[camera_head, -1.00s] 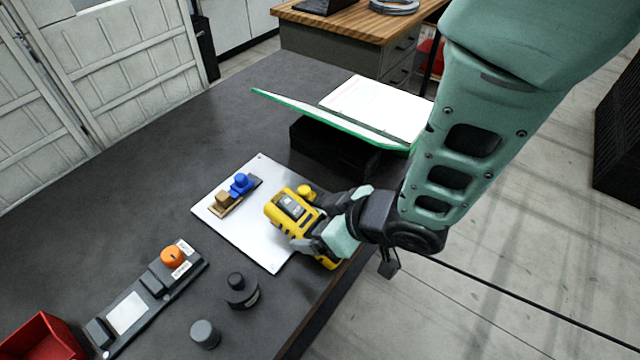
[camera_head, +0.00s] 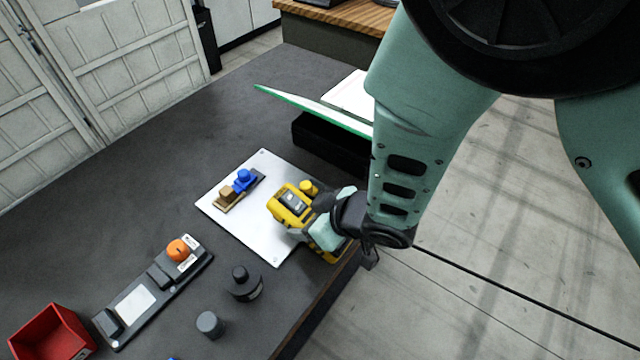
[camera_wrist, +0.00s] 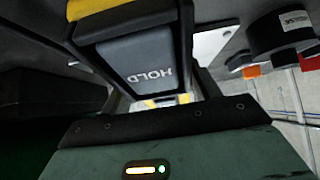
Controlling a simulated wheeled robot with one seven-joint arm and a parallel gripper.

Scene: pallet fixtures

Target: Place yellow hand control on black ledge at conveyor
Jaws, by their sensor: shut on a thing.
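The yellow hand control (camera_head: 293,203) has a dark display and a yellow knob and is over the right part of a white plate on the dark table. My gripper (camera_head: 318,222) is shut on it from the right, near the table's front edge. In the wrist view the hand control (camera_wrist: 135,62) fills the top middle, with a grey face marked HOLD, above my gripper (camera_wrist: 150,110). The fingertips are largely hidden. I cannot tell whether the hand control touches the plate. No black ledge or conveyor can be made out for certain.
The white plate (camera_head: 236,222) bears a blue-knobbed fixture (camera_head: 240,188). A control strip with an orange knob (camera_head: 179,250), two dark cylinders (camera_head: 243,284) (camera_head: 209,324) and a red bin (camera_head: 50,335) stand lower left. A green-edged binder (camera_head: 322,112) rests on a black block behind.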

